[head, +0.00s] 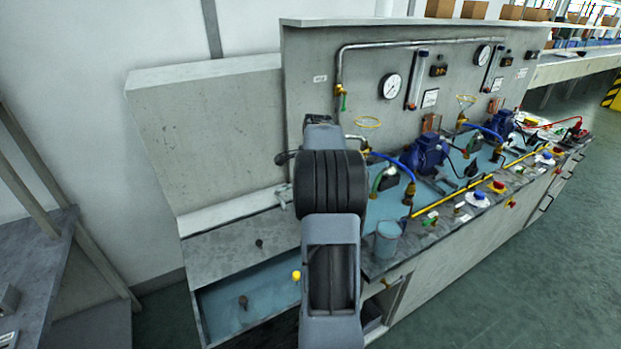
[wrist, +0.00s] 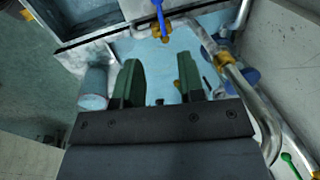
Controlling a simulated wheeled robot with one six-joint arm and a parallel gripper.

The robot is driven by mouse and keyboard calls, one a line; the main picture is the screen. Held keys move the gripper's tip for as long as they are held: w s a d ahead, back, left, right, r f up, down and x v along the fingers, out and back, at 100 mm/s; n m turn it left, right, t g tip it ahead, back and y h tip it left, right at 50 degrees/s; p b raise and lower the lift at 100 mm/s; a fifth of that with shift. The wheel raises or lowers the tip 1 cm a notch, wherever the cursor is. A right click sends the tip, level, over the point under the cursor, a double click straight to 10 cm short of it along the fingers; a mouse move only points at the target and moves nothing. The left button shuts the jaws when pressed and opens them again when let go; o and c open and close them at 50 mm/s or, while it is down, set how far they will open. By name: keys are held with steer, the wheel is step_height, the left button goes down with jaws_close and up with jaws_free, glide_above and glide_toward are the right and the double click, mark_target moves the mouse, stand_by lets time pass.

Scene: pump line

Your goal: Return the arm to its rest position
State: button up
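My arm (head: 331,215) is raised in the middle of the head view, stretched forward over the near left end of the pump bench (head: 420,262). Its links hide part of the bench there, and my gripper cannot be made out in that view. In the wrist view my gripper (wrist: 159,62) shows two dark green fingers standing apart. Nothing is seen held between them. Pale blue bench surface shows beyond the fingers. A pale blue cup (wrist: 95,90) is to the left of the fingers, apart from them. I cannot tell how close the fingertips are to the bench.
The grey back panel (head: 310,90) carries gauges and a bent pipe (head: 405,42). Blue pumps (head: 427,155), hoses and valves line the bench. The cup also shows in the head view (head: 387,240) beside my arm. Open green floor (head: 530,260) lies right; a table (head: 40,265) stands left.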

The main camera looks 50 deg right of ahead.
stand_by(0.4)
steer(key=s+a+n, duration=0.4)
steer(key=a+n, duration=0.3)
steer(key=a, duration=0.5)
steer(key=s+a+n+t, duration=0.1)
steer(key=s+a+n, duration=0.4)
steer(key=a, duration=0.7)
steer(key=s+a+n, duration=0.5)
steer(key=a+n, duration=0.4)
steer(key=a, duration=0.3)
steer(key=shift+a+r+n+t+y, duration=0.3)
steer(key=shift+r+n+t, duration=0.05)
steer(key=shift+n+t, duration=0.05)
steer(key=shift+o, duration=0.3)
